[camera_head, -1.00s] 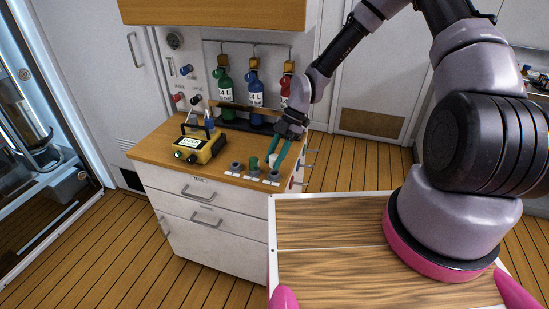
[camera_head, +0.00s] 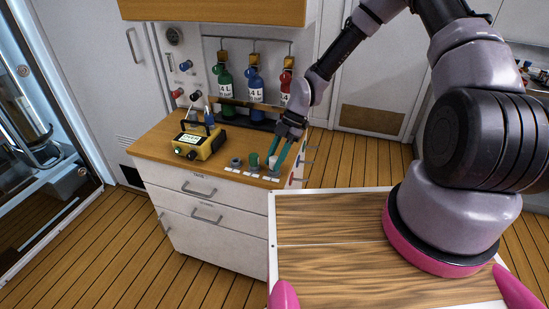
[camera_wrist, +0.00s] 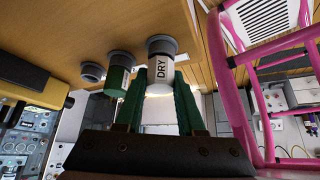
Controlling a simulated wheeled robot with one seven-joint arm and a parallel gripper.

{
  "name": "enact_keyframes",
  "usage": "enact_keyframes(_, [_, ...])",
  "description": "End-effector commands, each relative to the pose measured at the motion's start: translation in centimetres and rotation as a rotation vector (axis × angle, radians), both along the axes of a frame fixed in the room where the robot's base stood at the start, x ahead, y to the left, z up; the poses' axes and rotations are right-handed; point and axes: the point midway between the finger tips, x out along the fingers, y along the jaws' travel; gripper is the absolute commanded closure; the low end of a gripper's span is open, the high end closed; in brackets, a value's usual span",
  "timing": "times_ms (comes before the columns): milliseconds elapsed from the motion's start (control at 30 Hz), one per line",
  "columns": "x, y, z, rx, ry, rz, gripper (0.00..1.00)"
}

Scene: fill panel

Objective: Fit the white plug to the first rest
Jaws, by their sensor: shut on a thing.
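The white plug (camera_head: 274,162) with a "DRY" label stands at the right end of a short row on the wooden counter. In the wrist view, the white plug (camera_wrist: 159,77) sits at a grey collar-like rest (camera_wrist: 162,45); how deep it sits I cannot tell. My gripper (camera_head: 281,154) has its green fingers on both sides of the plug and is shut on it. The green plug (camera_head: 254,160) stands in the middle rest. A grey rest (camera_head: 236,162) at the left of the row looks empty; this empty rest also shows in the wrist view (camera_wrist: 91,72).
A yellow instrument box (camera_head: 200,142) stands left of the row. Green, blue and red gas bottles (camera_head: 256,91) are behind, with a dark rack in front. Small white labels (camera_head: 231,169) lie along the counter's front edge. A pink frame (camera_wrist: 257,70) shows at right in the wrist view.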

Motion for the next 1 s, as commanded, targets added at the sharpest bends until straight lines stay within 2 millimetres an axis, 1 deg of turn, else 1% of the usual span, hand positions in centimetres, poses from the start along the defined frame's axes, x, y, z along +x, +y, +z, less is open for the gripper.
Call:
enact_keyframes(167, [0.0, 0.0, -0.5, 0.0, 0.0, 0.0, 1.0])
enact_keyframes(200, [0.0, 0.0, -0.4, 0.0, -0.002, 0.0, 0.51])
enact_keyframes(267, [0.0, 0.0, -0.4, 0.0, -0.002, 0.0, 0.28])
enact_keyframes(567, [0.0, 0.0, -0.4, 0.001, -0.001, -0.001, 0.27])
enact_keyframes(667, [0.2, -0.2, 0.1, 0.001, -0.001, -0.001, 0.27])
enact_keyframes(767, [0.8, -0.8, 1.2, 0.001, -0.003, -0.003, 0.27])
enact_keyframes(1000, [2.5, -2.8, 5.3, 0.001, -0.005, -0.004, 0.27])
